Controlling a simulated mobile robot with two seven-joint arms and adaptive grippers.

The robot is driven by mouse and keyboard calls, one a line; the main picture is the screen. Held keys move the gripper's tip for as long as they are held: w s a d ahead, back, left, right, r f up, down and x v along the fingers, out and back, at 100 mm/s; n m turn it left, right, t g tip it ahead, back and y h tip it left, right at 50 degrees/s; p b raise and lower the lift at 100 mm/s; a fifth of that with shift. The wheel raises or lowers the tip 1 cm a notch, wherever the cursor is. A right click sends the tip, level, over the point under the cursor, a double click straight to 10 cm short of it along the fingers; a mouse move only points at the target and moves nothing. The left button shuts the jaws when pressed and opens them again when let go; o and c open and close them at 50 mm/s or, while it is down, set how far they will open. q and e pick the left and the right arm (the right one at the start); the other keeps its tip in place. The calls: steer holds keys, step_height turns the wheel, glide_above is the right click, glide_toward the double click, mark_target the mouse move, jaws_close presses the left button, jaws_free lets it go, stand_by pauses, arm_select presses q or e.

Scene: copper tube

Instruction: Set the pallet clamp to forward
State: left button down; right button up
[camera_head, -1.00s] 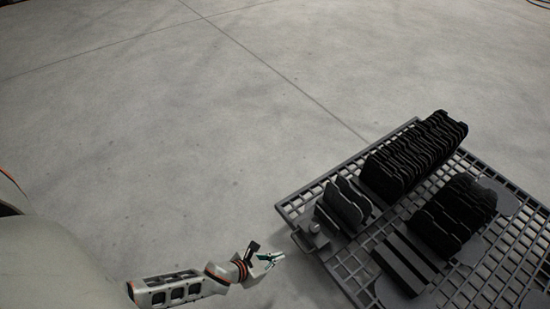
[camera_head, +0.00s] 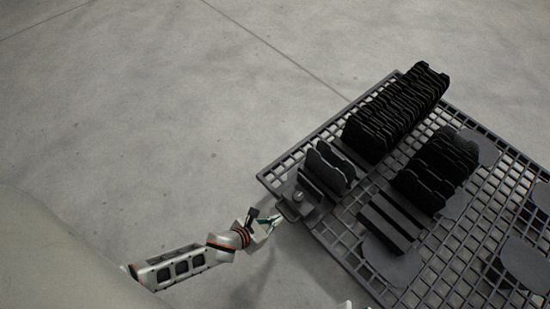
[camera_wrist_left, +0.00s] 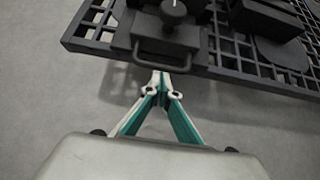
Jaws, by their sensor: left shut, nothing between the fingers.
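The pallet clamp (camera_head: 301,203) is a small grey block with a round knob and a wire handle at the near left corner of the grid pallet (camera_head: 268,178). In the left wrist view the clamp's knob (camera_wrist_left: 173,12) is at the top, with the loop handle (camera_wrist_left: 186,52) below it. My left gripper (camera_head: 280,218) is shut and empty, its tips just short of the handle. In the left wrist view the closed green and white fingers (camera_wrist_left: 160,76) point at the handle; I cannot tell whether they touch it.
Black plates stand in rows on the pallet: a long row (camera_head: 395,110), a shorter row (camera_head: 437,170) and a small pair (camera_head: 330,167). Dark bars (camera_head: 390,222) lie near the front. The concrete floor (camera_head: 150,110) left of the pallet is clear.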

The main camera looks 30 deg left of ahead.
mark_target(292, 207)
arm_select(q)
steer(key=w, duration=0.2)
steer(key=w+d, duration=0.1)
steer(key=w, duration=0.1)
steer(key=w+d, duration=0.1)
steer(key=w, duration=0.1)
steer(key=shift+w+d, duration=0.2)
steer(key=shift+w, duration=0.15)
steer(key=shift+s+a, duration=0.1)
